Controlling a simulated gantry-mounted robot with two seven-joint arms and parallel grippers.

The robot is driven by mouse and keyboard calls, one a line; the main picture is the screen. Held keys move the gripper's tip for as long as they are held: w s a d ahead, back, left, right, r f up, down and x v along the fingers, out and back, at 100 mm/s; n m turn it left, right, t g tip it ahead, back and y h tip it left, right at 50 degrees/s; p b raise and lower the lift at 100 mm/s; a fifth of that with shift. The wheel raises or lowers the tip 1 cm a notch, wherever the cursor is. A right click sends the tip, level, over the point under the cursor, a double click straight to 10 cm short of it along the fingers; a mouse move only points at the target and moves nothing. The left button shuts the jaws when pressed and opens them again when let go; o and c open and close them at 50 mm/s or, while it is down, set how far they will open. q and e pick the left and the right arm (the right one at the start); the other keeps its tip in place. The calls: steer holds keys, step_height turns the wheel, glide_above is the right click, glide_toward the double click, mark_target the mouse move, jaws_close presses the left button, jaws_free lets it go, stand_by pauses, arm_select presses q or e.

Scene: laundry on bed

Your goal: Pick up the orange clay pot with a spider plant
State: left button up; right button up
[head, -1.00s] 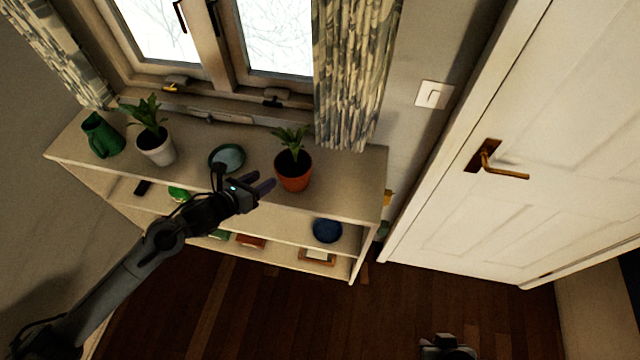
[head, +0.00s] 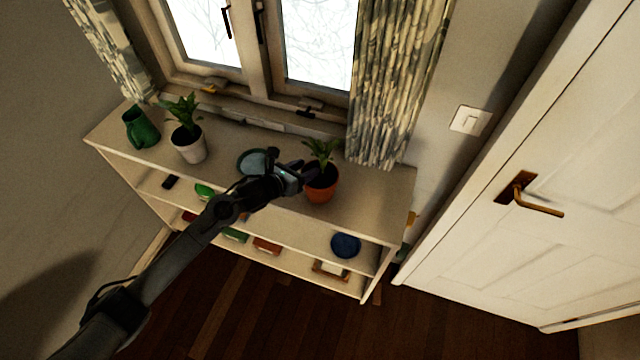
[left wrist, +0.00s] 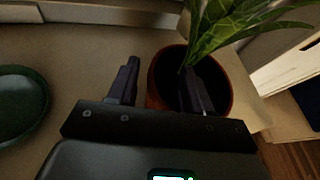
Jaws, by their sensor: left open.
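The orange clay pot (head: 321,188) with a green spider plant (head: 322,152) stands upright on the shelf top, below the right window pane. My left gripper (head: 304,174) is at the pot's left side, with its tip overlapping the rim in the head view. In the left wrist view, the gripper (left wrist: 162,85) is open. One finger is left of the pot (left wrist: 222,80), and the other appears over the dark soil inside the rim, under the leaves (left wrist: 225,30). I cannot tell whether either finger touches the pot. My right gripper is not in view.
A teal dish (head: 252,161) lies just left of my gripper. A white pot with a plant (head: 190,148) and a green jug (head: 140,128) stand farther left. The curtain (head: 392,90) hangs behind right. The shelf top (head: 375,195) is clear right of the pot.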

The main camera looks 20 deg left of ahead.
arm_select(q)
steer(key=shift+x, duration=1.2)
steer(key=c, duration=0.9)
jaws_close()
steer(key=shift+f, duration=0.1)
